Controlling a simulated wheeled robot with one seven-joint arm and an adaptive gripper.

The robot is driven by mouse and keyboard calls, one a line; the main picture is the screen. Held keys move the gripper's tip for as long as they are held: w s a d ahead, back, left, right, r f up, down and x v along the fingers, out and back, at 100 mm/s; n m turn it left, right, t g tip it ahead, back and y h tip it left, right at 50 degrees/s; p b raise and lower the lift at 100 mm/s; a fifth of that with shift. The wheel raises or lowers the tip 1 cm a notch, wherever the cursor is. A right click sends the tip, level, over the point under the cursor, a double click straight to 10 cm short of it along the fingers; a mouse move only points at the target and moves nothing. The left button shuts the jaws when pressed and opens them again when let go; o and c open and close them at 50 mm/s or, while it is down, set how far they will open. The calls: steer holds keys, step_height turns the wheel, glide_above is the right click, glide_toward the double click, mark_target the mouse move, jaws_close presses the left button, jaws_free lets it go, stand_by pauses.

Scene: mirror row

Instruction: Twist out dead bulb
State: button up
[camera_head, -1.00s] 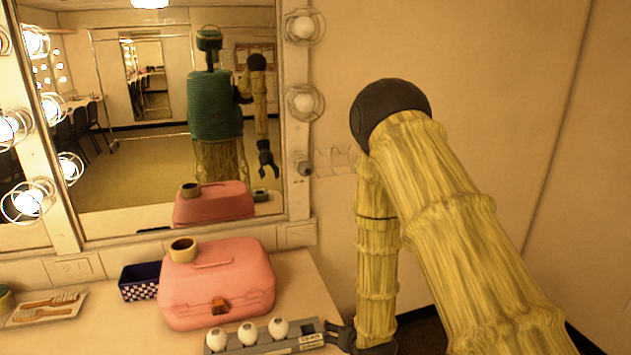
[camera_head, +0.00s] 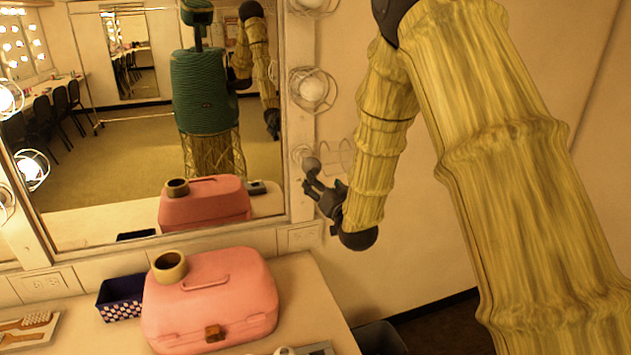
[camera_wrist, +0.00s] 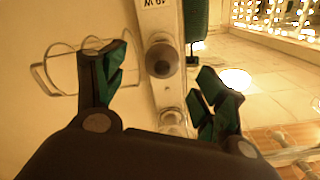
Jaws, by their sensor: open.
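The dead bulb (camera_head: 311,165) is a dark grey globe in the lowest socket on the mirror's right frame. In the wrist view the dark bulb (camera_wrist: 162,60) faces me between the two fingers, with no contact visible. Its wire guard (camera_head: 341,155) stands swung out to the right of it; in the wrist view the guard (camera_wrist: 56,70) is at the left, partly behind a finger. My gripper (camera_head: 314,181) is open and empty, just below and beside the bulb. The wrist view shows its green-padded fingers (camera_wrist: 165,64) spread apart.
Two unlit caged bulbs sit above, the nearer one (camera_head: 312,90) close over the dead one. A pink case (camera_head: 210,305) with a tape roll (camera_head: 169,266) stands on the counter, beside a blue dotted box (camera_head: 121,297). A bulb tray (camera_head: 320,349) is cut off at the bottom edge.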

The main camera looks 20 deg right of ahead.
mark_target(315, 168)
steer(key=w, duration=0.4)
steer(key=w+p, duration=0.1)
steer(key=w, duration=0.1)
steer(key=shift+w+r, duration=0.1)
steer(key=shift+r, duration=0.15)
steer(key=shift+w, duration=0.2)
steer(key=shift+a+r+b, duration=0.1)
steer(key=shift+r+b, duration=0.2)
steer(key=shift+r, duration=0.3)
steer(key=shift+w+r, duration=0.1)
steer(key=shift+r, duration=0.1)
steer(key=w, duration=0.1)
steer(key=w+f, duration=0.1)
steer(key=w, duration=0.1)
steer(key=shift+w+a+f+b, duration=0.1)
steer(key=shift+w+f+b, duration=0.05)
steer(key=shift+f+b, duration=0.15)
steer(key=shift+r, duration=0.15)
steer(key=shift+s+r, duration=0.25)
steer(key=shift+r, duration=0.15)
steer(key=shift+w+f, duration=0.25)
steer(key=shift+c, duration=0.8)
steer(key=shift+s+r, duration=0.1)
steer(key=c, duration=0.7)
